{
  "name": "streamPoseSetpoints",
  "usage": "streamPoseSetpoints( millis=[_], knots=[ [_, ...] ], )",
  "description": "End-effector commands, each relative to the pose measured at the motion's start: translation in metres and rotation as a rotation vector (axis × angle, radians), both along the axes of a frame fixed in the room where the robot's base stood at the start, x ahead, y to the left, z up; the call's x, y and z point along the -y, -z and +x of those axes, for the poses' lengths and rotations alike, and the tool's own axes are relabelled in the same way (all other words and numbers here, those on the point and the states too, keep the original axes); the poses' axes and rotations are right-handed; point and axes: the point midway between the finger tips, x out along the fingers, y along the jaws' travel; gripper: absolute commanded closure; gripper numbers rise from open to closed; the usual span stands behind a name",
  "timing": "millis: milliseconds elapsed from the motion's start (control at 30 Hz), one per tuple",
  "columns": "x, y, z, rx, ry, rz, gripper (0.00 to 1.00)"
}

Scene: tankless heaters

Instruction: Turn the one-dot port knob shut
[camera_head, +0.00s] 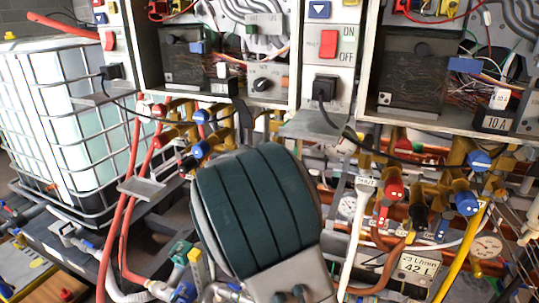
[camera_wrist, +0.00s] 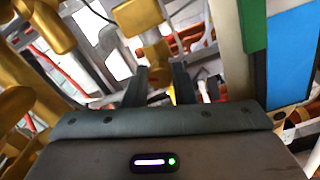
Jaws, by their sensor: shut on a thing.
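In the wrist view my gripper (camera_wrist: 161,80) has its two dark fingers on either side of a brass-coloured part (camera_wrist: 156,57), and it is shut on it. I cannot tell whether this part is the one-dot port knob; no dot mark is readable. In the head view my large dark green arm link hides the gripper and what it holds. Left of that link, brass valves carry a blue knob (camera_head: 200,150) and a red knob (camera_head: 159,110). On the right are a blue knob (camera_head: 467,203), another blue knob (camera_head: 479,160) and a red knob (camera_head: 393,188).
Brass pipework (camera_wrist: 40,22) crowds the left of the wrist view, and a green and blue panel (camera_wrist: 291,55) stands close on the right. In the head view, open heater cabinets (camera_head: 216,98) hang above. A caged white tank (camera_head: 60,120) stands left, and red hoses run beside it.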

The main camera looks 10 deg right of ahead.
Motion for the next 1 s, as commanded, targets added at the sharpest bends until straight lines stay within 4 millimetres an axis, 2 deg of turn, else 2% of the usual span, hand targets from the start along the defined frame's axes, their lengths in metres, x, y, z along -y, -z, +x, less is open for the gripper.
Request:
streamPoseSetpoints(
  millis=[200,233,300,667,767,1000],
  knots=[
    [-0.002,0.000,0.001,-0.002,-0.005,0.000,1.00],
    [-0.002,0.000,0.001,-0.002,-0.005,0.000,0.71],
    [-0.002,0.000,0.000,-0.002,-0.005,0.000,0.55],
    [-0.003,0.001,-0.004,-0.002,-0.001,0.001,0.55],
    [-0.010,0.000,-0.014,0.000,-0.002,0.004,0.55],
    [-0.040,0.000,-0.058,-0.001,-0.004,0.004,0.55]
  ],
)
